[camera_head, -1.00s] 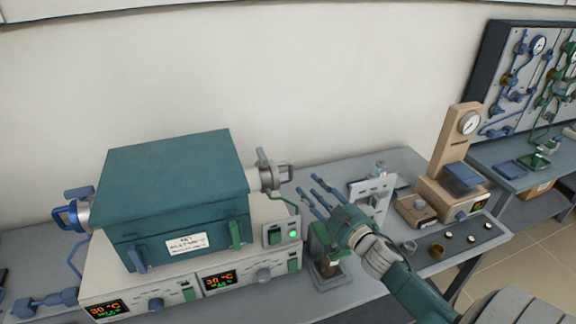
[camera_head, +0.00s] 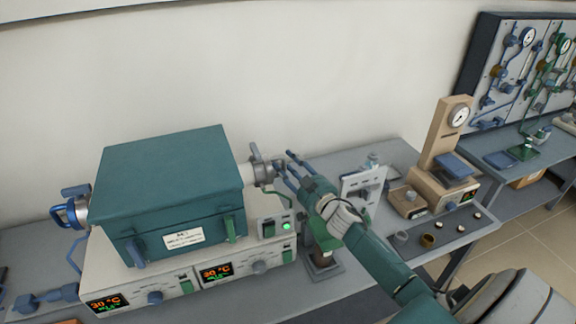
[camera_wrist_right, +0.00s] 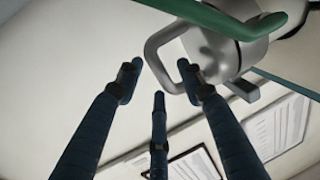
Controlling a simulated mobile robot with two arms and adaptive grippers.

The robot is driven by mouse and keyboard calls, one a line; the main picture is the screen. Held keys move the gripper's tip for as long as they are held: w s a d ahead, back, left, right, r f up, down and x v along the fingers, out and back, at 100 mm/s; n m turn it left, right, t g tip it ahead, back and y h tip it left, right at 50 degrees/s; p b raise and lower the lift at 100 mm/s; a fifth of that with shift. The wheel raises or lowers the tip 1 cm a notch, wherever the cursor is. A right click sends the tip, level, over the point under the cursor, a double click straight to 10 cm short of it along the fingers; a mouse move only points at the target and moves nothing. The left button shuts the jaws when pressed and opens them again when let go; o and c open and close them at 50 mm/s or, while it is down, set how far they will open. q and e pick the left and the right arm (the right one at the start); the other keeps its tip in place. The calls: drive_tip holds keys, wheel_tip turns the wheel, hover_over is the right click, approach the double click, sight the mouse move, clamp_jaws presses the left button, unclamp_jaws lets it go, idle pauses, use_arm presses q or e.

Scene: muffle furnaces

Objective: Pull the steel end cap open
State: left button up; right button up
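The steel end cap (camera_head: 262,172) sits on the right end of the teal tube furnace (camera_head: 170,190). In the right wrist view the steel end cap (camera_wrist_right: 228,50) has a grey loop handle (camera_wrist_right: 160,52). My right gripper (camera_head: 286,165) has its blue fingers spread and pointing at the cap, just to its right. In the right wrist view the fingers of the gripper (camera_wrist_right: 158,85) are apart, near the handle, with nothing held between them. I cannot tell whether one fingertip touches the handle. My left gripper is out of view.
A green tube (camera_wrist_right: 215,18) crosses close to the cap in the wrist view. Below the furnace is a control box (camera_head: 190,280) with lit displays. A grey stand (camera_head: 362,185) and a beige gauge instrument (camera_head: 445,155) stand to the right. Small cups (camera_head: 428,240) lie nearby.

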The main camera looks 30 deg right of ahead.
clamp_jaws()
drive_tip(key=d, duration=0.2)
drive_tip(key=s+d, duration=0.1)
drive_tip(key=d, duration=0.2)
drive_tip(key=shift+a, duration=0.1)
drive_tip(key=shift+o, duration=0.3)
unclamp_jaws()
drive_tip(key=shift+s, duration=0.1)
drive_tip(key=s, duration=1.2)
drive_tip(key=shift+a, duration=0.3)
